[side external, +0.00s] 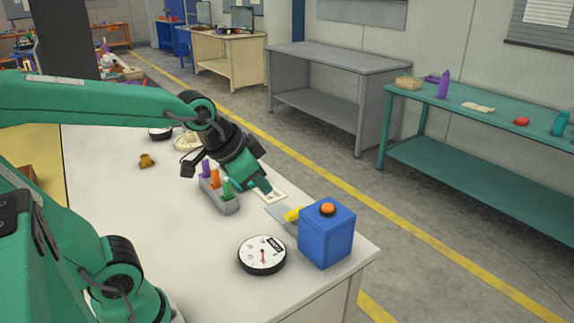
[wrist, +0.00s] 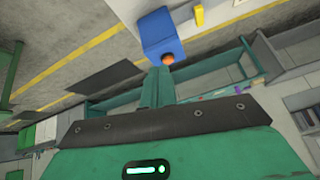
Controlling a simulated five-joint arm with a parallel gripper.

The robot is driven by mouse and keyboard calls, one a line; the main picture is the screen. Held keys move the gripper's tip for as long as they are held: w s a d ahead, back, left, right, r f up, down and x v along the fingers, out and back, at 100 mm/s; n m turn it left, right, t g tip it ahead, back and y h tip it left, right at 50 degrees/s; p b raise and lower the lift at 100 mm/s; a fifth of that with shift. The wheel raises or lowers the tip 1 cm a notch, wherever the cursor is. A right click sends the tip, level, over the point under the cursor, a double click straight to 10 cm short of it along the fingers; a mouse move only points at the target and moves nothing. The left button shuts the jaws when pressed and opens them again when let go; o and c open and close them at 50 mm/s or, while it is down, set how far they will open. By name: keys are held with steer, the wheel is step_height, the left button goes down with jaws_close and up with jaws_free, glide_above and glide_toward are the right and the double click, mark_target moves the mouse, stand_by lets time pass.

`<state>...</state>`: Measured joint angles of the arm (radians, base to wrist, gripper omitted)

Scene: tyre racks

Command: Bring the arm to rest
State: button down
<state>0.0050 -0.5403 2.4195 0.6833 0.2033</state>
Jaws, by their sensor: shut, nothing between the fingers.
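My green arm reaches in from the left over the white workbench (side external: 110,185). My gripper (side external: 265,188) is shut and empty, angled down to the right. In the wrist view my gripper (wrist: 157,88) shows as closed green fingers, pointing towards a blue box (wrist: 160,32) with an orange button. The same blue box (side external: 327,238) stands at the bench's right end.
A round white dial (side external: 262,254) lies left of the box. A small brass-coloured piece (side external: 147,161) lies farther left. A teal bench (side external: 470,105) stands across the aisle.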

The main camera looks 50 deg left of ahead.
steer(key=s+n+g, duration=0.1)
steer(key=s+n, duration=0.1)
steer(key=s, duration=0.5)
steer(key=shift+f, duration=0.2)
steer(key=c, duration=1.2)
jaws_free()
steer(key=shift+w+a+n, duration=0.1)
steer(key=shift+w+n, duration=0.15)
steer(key=shift+n, duration=0.15)
steer(key=o, duration=0.8)
steer(key=shift+w+a+r+n+g, duration=0.1)
steer(key=shift+w+a+n+g, duration=0.15)
steer(key=shift+w+n, duration=0.45)
steer(key=o, duration=0.4)
steer(key=w+a+f+n+g, duration=0.1)
steer(key=w+a+n+g, duration=0.1)
steer(key=w+n, duration=0.4)
steer(key=shift+a+n+g, duration=0.2)
steer(key=shift+n+g, duration=0.15)
steer(key=shift+n, duration=0.75)
steer(key=w+a+f+n+g, duration=0.2)
steer(key=w+a+f+n, duration=0.1)
steer(key=w+n, duration=0.3)
steer(key=shift+a+f+n, duration=0.25)
steer(key=shift+f+n, duration=0.4)
steer(key=shift+n, duration=0.35)
steer(key=shift+w, duration=0.1)
step_height(320, 180, down, 10)
